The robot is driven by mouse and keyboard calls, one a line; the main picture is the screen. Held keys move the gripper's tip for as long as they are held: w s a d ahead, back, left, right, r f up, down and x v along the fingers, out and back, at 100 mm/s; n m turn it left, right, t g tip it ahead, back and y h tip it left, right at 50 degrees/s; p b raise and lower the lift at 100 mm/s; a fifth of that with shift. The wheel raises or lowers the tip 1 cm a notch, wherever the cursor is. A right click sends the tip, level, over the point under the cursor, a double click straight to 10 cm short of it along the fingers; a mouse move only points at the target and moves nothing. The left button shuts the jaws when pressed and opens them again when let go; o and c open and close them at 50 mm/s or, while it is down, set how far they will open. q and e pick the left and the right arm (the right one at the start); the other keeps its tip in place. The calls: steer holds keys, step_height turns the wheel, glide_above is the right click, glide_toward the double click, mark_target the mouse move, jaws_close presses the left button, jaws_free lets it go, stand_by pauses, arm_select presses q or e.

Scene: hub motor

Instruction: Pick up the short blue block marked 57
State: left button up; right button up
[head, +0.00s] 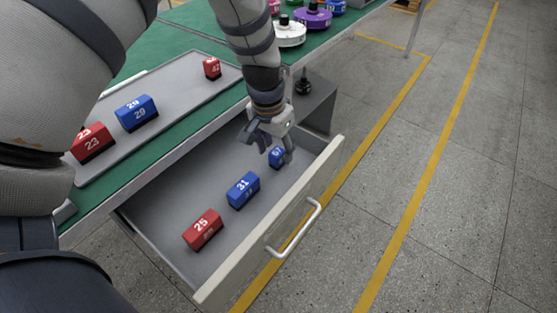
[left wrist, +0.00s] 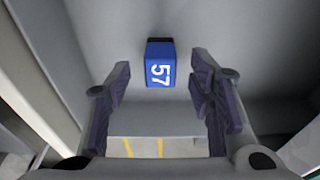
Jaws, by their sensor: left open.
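The short blue block marked 57 (head: 277,157) lies in the open drawer, toward its far end, partly covered by my gripper in the head view. In the left wrist view the block (left wrist: 160,65) shows whole, its white 57 facing the camera. My left gripper (head: 268,143) is above the drawer, right by the block. In the left wrist view the left gripper (left wrist: 163,100) is open, with its two fingers apart on either side of the block's line. The block is ahead of the fingertips, and nothing is held. My right gripper is not in view.
The drawer (head: 165,225) also holds a blue block marked 31 (head: 243,189) and a red block marked 25 (head: 203,229). Its front has a white handle (head: 296,232). A grey tray (head: 185,75) with several blocks lies on the green bench. The floor at right is clear.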

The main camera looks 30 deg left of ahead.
arm_select(q)
steer(key=shift+w+f, duration=0.2)
steer(key=shift+f, duration=1.05)
steer(key=shift+r, duration=0.1)
jaws_close()
